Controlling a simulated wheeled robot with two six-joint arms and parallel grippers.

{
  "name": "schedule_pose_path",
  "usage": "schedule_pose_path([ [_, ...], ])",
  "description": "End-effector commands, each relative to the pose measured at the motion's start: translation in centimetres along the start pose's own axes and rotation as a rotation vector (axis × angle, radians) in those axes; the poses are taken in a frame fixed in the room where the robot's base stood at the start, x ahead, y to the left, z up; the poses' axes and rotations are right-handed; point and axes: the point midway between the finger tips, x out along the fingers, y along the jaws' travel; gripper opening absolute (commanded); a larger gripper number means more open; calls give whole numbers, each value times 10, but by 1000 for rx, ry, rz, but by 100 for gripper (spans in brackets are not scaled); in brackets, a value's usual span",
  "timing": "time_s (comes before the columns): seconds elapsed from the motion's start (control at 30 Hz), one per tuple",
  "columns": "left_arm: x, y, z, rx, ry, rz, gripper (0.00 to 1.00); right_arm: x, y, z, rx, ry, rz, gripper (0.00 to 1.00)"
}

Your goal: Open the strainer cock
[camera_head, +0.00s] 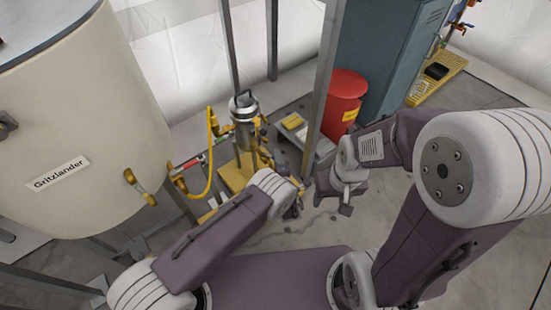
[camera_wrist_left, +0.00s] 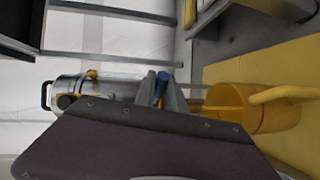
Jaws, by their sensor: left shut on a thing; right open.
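A silver strainer canister (camera_head: 244,111) with a looped top handle stands on a yellow base (camera_head: 236,176) in the middle of the head view. It also shows in the left wrist view (camera_wrist_left: 112,87), lying sideways in the picture. My left gripper (camera_wrist_left: 161,93) is shut on a small blue handle (camera_wrist_left: 162,82) beside the canister's end. Only the blue end shows between the grey fingers; the rest of the cock is hidden. In the head view my left arm hides most of this grip. My right gripper (camera_head: 345,207) is open and empty, to the right of the strainer.
A large cream tank (camera_head: 80,125) fills the left, with a yellow-handled valve (camera_head: 139,187) near its bottom. A yellow hose (camera_head: 209,155) runs beside the strainer. A grey post (camera_head: 322,85), a red drum (camera_head: 345,98) and a teal cabinet (camera_head: 385,60) stand behind.

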Motion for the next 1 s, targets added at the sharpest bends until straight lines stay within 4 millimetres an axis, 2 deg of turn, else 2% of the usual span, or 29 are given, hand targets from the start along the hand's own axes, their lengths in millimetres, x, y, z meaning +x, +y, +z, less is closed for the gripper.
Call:
schedule_pose_path([
  [0.5,2,1,2,0,-9,1,0,0,0,0,0,0,0,55],
  [0.53,2,1,2,0,-9,2,20,0,0,0,0,0,0,55],
  [0.6,2,1,2,0,-9,2,36,0,0,0,0,0,0,55],
  [0.87,1,1,1,0,-7,1,36,0,0,0,0,0,0,55],
  [1.0,-13,6,2,3,-9,1,36,-14,0,-1,0,0,0,55],
])
